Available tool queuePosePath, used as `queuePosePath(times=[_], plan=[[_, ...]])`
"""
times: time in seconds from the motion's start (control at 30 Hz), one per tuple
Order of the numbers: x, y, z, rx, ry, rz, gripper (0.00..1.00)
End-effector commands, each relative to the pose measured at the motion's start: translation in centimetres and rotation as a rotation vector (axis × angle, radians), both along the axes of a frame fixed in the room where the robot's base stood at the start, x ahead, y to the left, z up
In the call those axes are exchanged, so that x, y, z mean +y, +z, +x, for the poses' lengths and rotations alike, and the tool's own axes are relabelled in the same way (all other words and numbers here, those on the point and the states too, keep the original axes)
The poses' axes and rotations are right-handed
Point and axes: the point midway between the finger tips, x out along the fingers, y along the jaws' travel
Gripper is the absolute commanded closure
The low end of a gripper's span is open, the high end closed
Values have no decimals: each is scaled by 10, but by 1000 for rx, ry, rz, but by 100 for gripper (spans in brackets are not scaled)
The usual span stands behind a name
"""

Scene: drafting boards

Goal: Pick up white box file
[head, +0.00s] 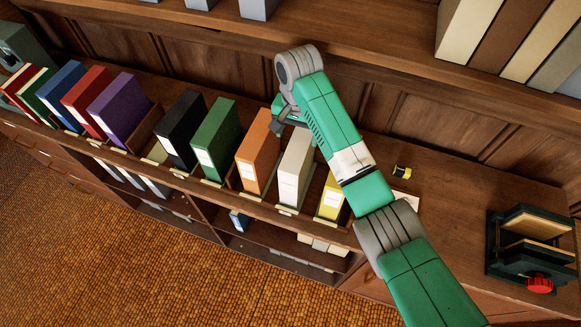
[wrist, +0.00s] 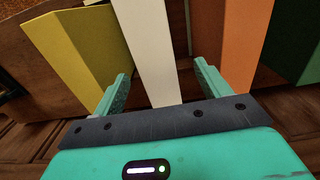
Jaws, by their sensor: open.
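The white box file (head: 294,170) stands upright in the shelf row, between an orange box file (head: 257,150) and a yellow one (head: 332,197). In the wrist view the white box file (wrist: 149,50) runs between my two fingers, with a gap visible on each side. My gripper (wrist: 160,85) is open and holds nothing. In the head view my gripper (head: 284,122) is behind the upper end of the white file, partly hidden by my arm. The yellow file (wrist: 80,50) is left of my fingers and the orange file (wrist: 232,45) is right of them in the wrist view.
Green (head: 217,140), black (head: 182,130), purple (head: 119,110) and more files stand to the left along the shelf. A yellow and black roll (head: 402,171) lies on the wooden top at right. A dark press with a red knob (head: 540,284) stands far right. An upper shelf overhangs behind.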

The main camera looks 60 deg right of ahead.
Motion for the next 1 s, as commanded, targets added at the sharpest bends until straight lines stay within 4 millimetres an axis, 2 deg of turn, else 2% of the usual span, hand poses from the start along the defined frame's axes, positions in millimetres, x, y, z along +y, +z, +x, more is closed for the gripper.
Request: queuePosePath(times=[0.1, 0.27, 0.4, 0.6, 0.7, 0.93, 0.97, 1.0], plan=[[1, -2, 0, 0, 1, 1, 25], [1, -22, 0, -1, 3, 0, 25], [1, -29, -1, -2, 3, -1, 25], [0, -64, -7, 0, 4, -1, 25], [0, -74, -7, -1, 4, -3, 25], [0, -77, -6, -4, 5, -3, 25], [0, -77, -6, -4, 5, -3, 26], [0, -77, -6, -4, 5, -3, 34]])
